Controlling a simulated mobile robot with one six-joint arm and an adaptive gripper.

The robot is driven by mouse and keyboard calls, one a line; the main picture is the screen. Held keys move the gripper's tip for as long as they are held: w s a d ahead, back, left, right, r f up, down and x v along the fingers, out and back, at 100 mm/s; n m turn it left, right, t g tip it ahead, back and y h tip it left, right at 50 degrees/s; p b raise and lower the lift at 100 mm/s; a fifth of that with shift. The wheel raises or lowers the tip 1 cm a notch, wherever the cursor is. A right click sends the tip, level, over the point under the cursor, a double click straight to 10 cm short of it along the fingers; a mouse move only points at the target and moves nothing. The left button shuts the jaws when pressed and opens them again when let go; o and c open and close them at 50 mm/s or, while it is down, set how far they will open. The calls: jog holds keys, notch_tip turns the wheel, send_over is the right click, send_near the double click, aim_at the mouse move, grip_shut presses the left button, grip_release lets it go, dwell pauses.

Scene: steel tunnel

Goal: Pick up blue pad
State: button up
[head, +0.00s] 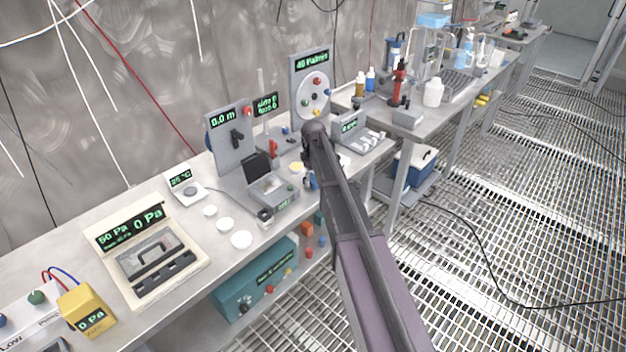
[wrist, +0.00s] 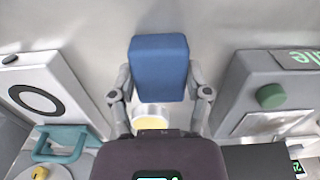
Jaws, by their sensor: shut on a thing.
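The blue pad (wrist: 160,68) is a block-shaped blue piece between the two grey fingers of my gripper (wrist: 160,92) in the wrist view. My gripper is shut on it, with one finger at each side. The pad's lower end is beyond view, so I cannot tell whether it touches the bench. In the head view my arm reaches over the bench and hides most of my gripper. A small bit of blue shows beside the arm there, but I cannot tell if it is the pad.
A white round dish with a yellow top (wrist: 150,122) lies close below the pad. Grey panels stand on both sides, the right one with a green knob (wrist: 272,96). A teal handle (wrist: 60,143) is at lower left. White discs (head: 241,240) lie on the bench (head: 225,268).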

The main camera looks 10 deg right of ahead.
aim_at(313, 178)
jog(key=shift+r+p, duration=1.55)
jog(key=shift+r, duration=0.15)
jog(key=s+a+r+p, duration=0.1)
jog(key=s+a, duration=0.1)
jog(key=s, duration=1.4)
jog(key=shift+a+r, duration=0.15)
jog(key=shift+a, duration=0.05)
jog(key=shift+o, duration=0.6)
jog(key=shift+w, duration=0.1)
jog(key=shift+c, duration=0.9)
jog(key=w+a+r+p, duration=0.7)
jog(key=w+a, duration=0.4)
jog(key=w, duration=0.1)
jog(key=shift+w, duration=0.4)
jog(key=shift+f, duration=0.2)
